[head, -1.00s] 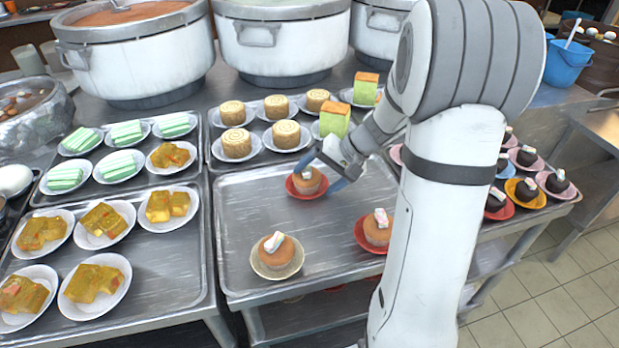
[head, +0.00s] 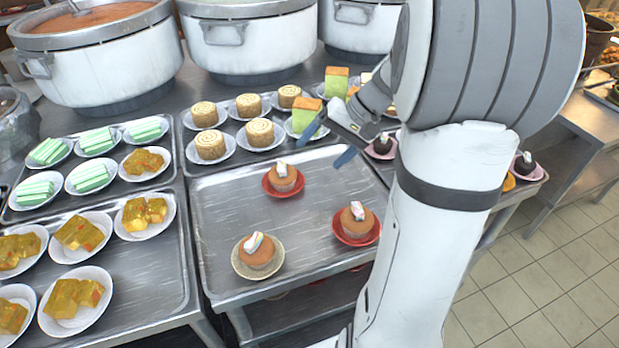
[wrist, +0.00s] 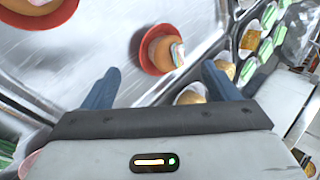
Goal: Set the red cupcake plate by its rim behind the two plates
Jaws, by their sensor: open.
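The red cupcake plate (head: 283,194) stands flat on the metal tray, with a brown cupcake topped by a pale piece. It is behind two other cupcake plates: a cream plate (head: 240,270) at front left and another red plate (head: 340,236) at front right. My gripper (head: 331,143) is open and empty, behind and right of the rear plate and apart from it. In the wrist view the nearer red plate (wrist: 137,47) lies beyond the open fingers (wrist: 160,73). Part of the other red plate (wrist: 50,22) shows at the top left.
The metal tray (head: 225,220) has bare room at its left. Trays of green cakes (head: 95,141) and yellow cakes (head: 75,232) stand to the left. Swirl rolls (head: 210,144) stand behind, near large pots (head: 250,40). My arm hides part of the right side.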

